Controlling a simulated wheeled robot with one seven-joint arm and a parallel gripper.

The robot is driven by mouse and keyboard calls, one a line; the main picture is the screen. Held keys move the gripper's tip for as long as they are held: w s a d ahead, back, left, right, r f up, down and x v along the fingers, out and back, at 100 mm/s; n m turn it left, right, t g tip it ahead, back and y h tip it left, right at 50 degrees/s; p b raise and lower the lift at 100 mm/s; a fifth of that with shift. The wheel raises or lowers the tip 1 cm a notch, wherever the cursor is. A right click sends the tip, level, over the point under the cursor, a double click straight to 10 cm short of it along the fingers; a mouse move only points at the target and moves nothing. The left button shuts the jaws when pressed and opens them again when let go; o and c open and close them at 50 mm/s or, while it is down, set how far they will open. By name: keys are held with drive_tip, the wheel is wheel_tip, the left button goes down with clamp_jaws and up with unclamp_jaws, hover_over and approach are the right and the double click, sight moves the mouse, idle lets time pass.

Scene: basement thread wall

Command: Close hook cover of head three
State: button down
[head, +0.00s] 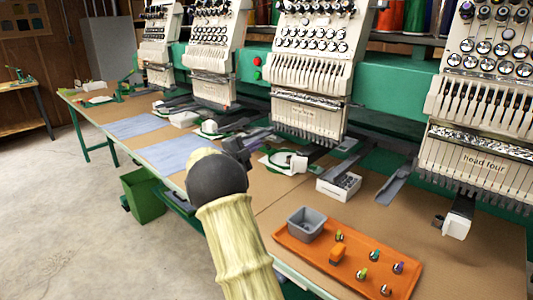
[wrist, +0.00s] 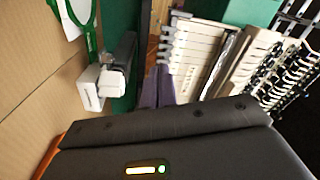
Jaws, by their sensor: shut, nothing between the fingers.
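Head three (head: 310,75) is the large cream sewing head at the middle of the head view. Below it, a white block (head: 290,162) sits at the front end of its lower arm, beside a green-rimmed hoop. A white block (wrist: 90,90) at an arm's end also shows left of my fingers in the wrist view, with a green hoop (wrist: 88,45) near it. I cannot tell the hook cover's position. My gripper (head: 260,136) is shut and empty, left of the white block in the head view. Its purple fingers (wrist: 158,86) are close together.
Head four (head: 480,130) stands at the right. An orange tray (head: 290,245) with a grey bin and several small parts lies at the front. A white box (head: 338,187) stands behind it. Blue cloths (head: 180,150) lie on the left; bare brown tabletop surrounds the tray.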

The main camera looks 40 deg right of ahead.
drive_tip(key=w+a+f+n+t+y, duration=0.2)
drive_tip(key=w+a+n+t+y, duration=0.1)
drive_tip(key=a+n+t+y, duration=0.55)
drive_tip(key=s+a+f+n+y, duration=0.3)
drive_tip(key=a+n, duration=0.2)
drive_tip(key=a, duration=0.2)
drive_tip(key=s+a+f+n+y, duration=0.3)
drive_tip(key=a+n, duration=0.3)
drive_tip(key=s+a+f+n+g+y, duration=0.1)
drive_tip(key=s+a+f+n+g, duration=0.2)
drive_tip(key=s, duration=0.6)
drive_tip(key=s+a+f+n+g+y, duration=0.1)
drive_tip(key=s+a+f+n+g, duration=0.2)
drive_tip(key=s, duration=0.6)
drive_tip(key=s+a+f+n+g+y, duration=0.2)
drive_tip(key=s+a+f+n+g, duration=0.1)
drive_tip(key=s, duration=0.7)
drive_tip(key=shift+a+f+n+g, duration=0.35)
drive_tip(key=shift+a+f+g, duration=0.15)
drive_tip(key=shift+f, duration=0.2)
